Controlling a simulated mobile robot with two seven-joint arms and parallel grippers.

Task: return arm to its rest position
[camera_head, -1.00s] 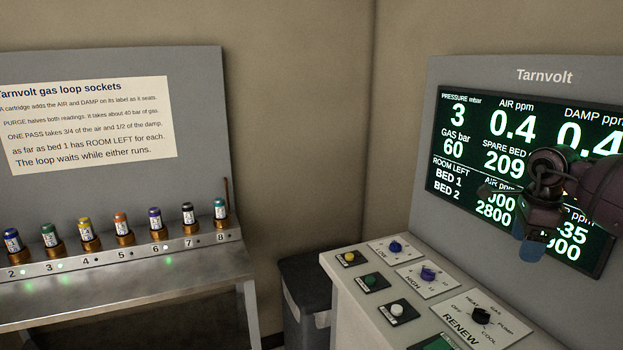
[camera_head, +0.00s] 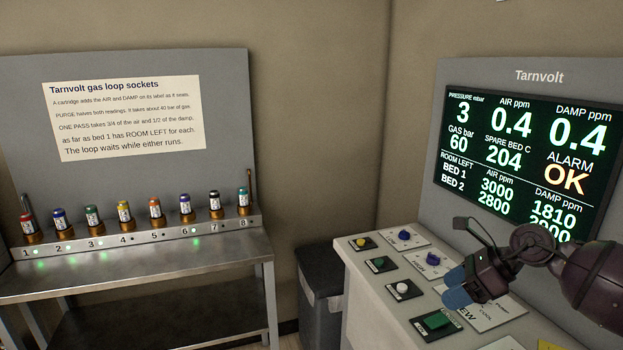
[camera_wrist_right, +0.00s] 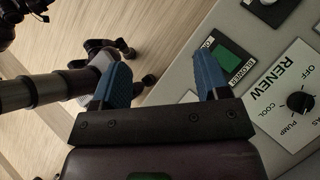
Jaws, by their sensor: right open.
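My right arm comes in from the right in the head view. My right gripper (camera_head: 456,288) has blue fingers and is over the white control console (camera_head: 385,285), covering part of its RENEW plate. In the right wrist view the two blue fingers (camera_wrist_right: 162,82) are apart with nothing between them. Beyond them are the console's edge, the green BLOWER button (camera_wrist_right: 228,62) and the black RENEW knob (camera_wrist_right: 299,102). My left gripper does not show in the head view.
The Tarnvolt screen (camera_head: 500,165) stands behind the console and reads ALARM OK. A steel bench (camera_head: 150,277) at left carries several cartridges in numbered sockets. A dark bin (camera_head: 320,285) stands between bench and console. Console buttons and knobs lie left of my gripper.

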